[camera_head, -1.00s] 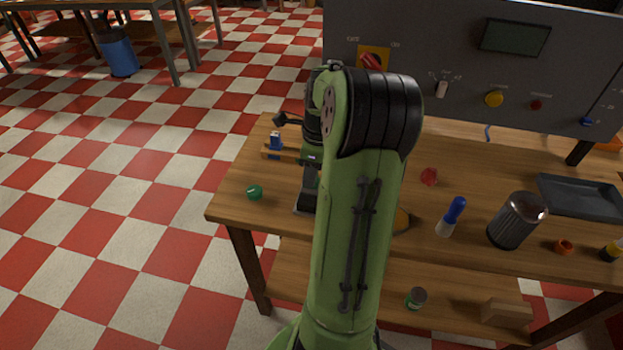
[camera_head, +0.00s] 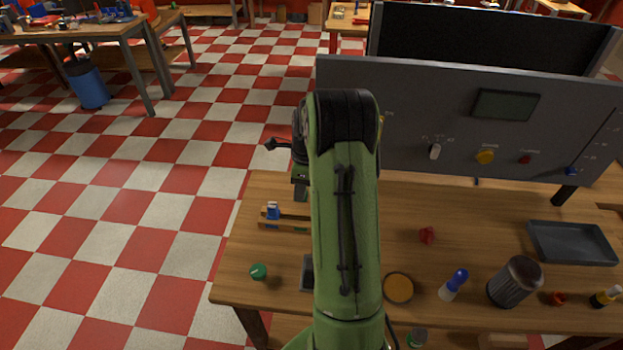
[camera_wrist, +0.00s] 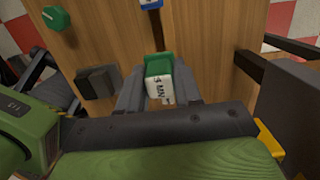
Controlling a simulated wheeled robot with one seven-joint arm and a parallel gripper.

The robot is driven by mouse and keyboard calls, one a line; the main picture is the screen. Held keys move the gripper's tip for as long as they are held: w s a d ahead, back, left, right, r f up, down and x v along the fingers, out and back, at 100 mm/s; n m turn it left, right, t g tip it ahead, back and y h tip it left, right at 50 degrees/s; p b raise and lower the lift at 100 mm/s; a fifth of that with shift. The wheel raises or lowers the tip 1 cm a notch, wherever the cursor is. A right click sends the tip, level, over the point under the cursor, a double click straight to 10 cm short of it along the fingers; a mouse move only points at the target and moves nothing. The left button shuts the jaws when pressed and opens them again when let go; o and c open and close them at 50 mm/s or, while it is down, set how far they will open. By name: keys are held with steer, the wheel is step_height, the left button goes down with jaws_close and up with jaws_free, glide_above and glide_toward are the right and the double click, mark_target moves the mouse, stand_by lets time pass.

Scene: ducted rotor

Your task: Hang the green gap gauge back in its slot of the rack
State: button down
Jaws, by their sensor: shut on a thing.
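The green gap gauge (camera_wrist: 158,64), with a white label that reads "MIN" in part, is between the fingers of my gripper (camera_wrist: 158,72) in the wrist view. The gripper is shut on it, above the wooden table. In the head view my arm hides the gauge and the fingertips. The wooden rack (camera_head: 288,224) stands at the table's left side with a blue gauge (camera_head: 272,210) in it. The blue gauge also shows at the top edge of the wrist view (camera_wrist: 150,4). The free slot cannot be made out.
A green round cap (camera_head: 258,272) lies in front of the rack. A dark block (camera_wrist: 98,82) is left of the gripper in the wrist view. A red knob (camera_head: 427,235), an orange disc (camera_head: 398,288), a dark can (camera_head: 515,281) and a grey tray (camera_head: 572,243) are further right.

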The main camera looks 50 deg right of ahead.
steer(key=shift+s+a, duration=0.15)
steer(key=shift+s, duration=0.05)
steer(key=shift+w+f, duration=0.15)
steer(key=shift+f, duration=0.05)
steer(key=shift+f+b, duration=2.05)
steer(key=shift+f, duration=1.05)
steer(key=shift+f+b, duration=0.7)
steer(key=shift+f, duration=0.65)
steer(key=c, duration=0.7)
jaws_free()
step_height(320, 180, up, 16)
steer(key=s+d+p, duration=0.1)
steer(key=p, duration=0.1)
steer(key=shift+s+d+f+p, duration=0.15)
steer(key=shift+s+p, duration=0.15)
steer(key=shift+p, duration=0.05)
